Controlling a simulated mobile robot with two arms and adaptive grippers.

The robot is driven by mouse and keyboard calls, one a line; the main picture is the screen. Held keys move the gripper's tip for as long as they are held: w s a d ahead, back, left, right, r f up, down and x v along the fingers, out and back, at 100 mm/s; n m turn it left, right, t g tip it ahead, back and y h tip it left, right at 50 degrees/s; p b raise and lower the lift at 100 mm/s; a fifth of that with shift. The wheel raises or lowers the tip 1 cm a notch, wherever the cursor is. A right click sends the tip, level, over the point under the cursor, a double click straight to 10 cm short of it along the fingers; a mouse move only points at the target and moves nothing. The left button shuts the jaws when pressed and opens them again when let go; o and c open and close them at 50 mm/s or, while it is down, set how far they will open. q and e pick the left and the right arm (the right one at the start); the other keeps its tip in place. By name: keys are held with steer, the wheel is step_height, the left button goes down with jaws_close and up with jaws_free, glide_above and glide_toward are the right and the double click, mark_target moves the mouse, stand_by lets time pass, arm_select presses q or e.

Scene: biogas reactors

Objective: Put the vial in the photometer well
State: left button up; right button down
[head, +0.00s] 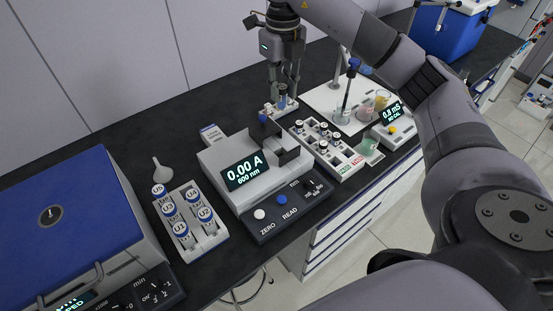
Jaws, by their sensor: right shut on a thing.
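The photometer (225,158) stands mid-bench, its display reading 0.00 A at 600 nm. Dark raised parts (286,151) sit on its top right, with a blue-topped piece behind them. I cannot make out the well opening clearly. My right gripper (284,95) comes down from the top, behind the photometer. It is shut on a small vial (282,101), which looks upright, close to a small light holder (270,110). The fingers cover part of the vial, and I cannot tell if it is clear of the holder. My left gripper is not in view.
A rack of vials (338,166) stands right of the photometer, close to it. A white board (318,97) with beakers and a meter (399,132) lie beyond. A labelled bottle rack (207,241), a funnel (161,170) and a blue-lidded machine (75,215) are at left.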

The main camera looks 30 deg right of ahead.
mark_target(283, 107)
steer(key=f, duration=0.6)
steer(key=shift+d, duration=0.2)
step_height(283, 107, down, 13)
steer(key=shift+a+r+p, duration=0.1)
steer(key=shift+p, duration=1.15)
steer(key=shift+f, duration=0.25)
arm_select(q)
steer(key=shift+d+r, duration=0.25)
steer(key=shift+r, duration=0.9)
arm_select(e)
steer(key=shift+f, duration=0.25)
steer(key=c, duration=1.4)
jaws_free()
steer(key=shift+r, duration=0.1)
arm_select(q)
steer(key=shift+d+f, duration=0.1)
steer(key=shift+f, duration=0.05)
